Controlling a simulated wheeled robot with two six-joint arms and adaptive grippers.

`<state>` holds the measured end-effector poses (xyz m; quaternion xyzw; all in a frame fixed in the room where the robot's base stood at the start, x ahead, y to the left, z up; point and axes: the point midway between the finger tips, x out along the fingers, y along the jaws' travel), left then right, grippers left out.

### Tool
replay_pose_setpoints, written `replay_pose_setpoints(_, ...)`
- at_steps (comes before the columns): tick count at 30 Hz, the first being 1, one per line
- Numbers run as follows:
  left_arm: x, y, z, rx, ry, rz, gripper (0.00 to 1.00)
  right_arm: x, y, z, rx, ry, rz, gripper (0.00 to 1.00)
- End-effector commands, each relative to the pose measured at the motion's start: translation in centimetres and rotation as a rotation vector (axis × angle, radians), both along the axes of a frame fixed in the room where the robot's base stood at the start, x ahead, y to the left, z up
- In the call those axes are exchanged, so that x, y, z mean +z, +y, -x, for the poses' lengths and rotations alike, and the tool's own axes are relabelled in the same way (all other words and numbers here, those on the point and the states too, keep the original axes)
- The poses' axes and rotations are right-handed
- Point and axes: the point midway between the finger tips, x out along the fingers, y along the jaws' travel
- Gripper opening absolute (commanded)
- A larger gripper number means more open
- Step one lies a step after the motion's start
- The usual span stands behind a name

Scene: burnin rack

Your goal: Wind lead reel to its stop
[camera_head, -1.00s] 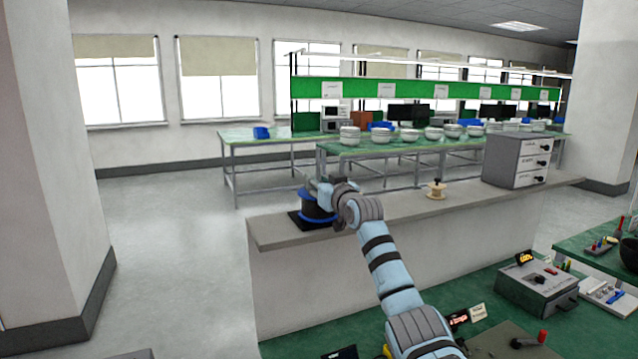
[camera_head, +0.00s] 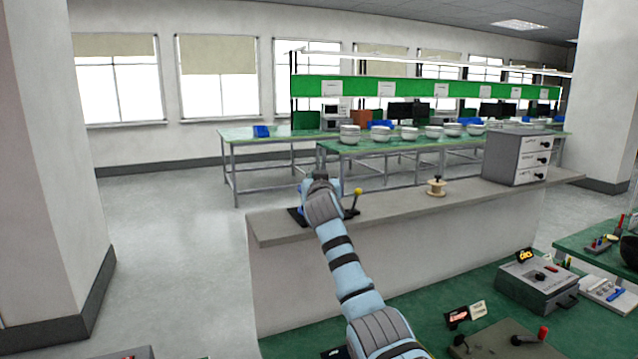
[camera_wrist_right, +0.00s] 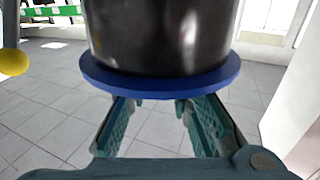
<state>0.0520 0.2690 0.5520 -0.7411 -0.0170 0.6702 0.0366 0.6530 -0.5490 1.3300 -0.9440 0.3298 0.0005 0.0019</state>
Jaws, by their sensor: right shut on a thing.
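The lead reel, a black drum with a blue flange (camera_wrist_right: 160,84), fills the top of the right wrist view. In the head view only a sliver of its blue edge (camera_head: 303,195) shows behind my arm, on the grey counter. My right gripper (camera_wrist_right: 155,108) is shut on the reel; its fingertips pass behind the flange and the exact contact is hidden. In the head view the gripper (camera_head: 318,178) is over the reel. A yellow knob (camera_head: 357,192) on a thin rod stands right of my wrist; it also shows in the right wrist view (camera_wrist_right: 13,62). My left gripper is out of view.
The grey counter (camera_head: 400,209) also bears a small cream spool (camera_head: 436,187) and a grey drawer cabinet (camera_head: 516,158). A green bench nearer me holds a grey instrument box (camera_head: 537,283) and a plate with a red-knobbed lever (camera_head: 530,338).

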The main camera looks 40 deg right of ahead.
Motion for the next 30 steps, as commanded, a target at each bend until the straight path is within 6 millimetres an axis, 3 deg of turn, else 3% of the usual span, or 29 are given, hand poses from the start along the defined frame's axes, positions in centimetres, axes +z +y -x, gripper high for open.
replay_pose_setpoints(5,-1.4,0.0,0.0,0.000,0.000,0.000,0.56,-0.2,0.2,-0.1,-0.153,-0.002,0.000,0.00)
replay_pose_setpoints(15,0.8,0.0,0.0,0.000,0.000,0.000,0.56,0.3,0.1,-0.1,-0.357,0.005,0.002,0.00)
replay_pose_setpoints(30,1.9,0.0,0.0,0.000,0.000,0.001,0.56,0.0,0.0,0.0,-0.432,0.001,0.003,0.00)
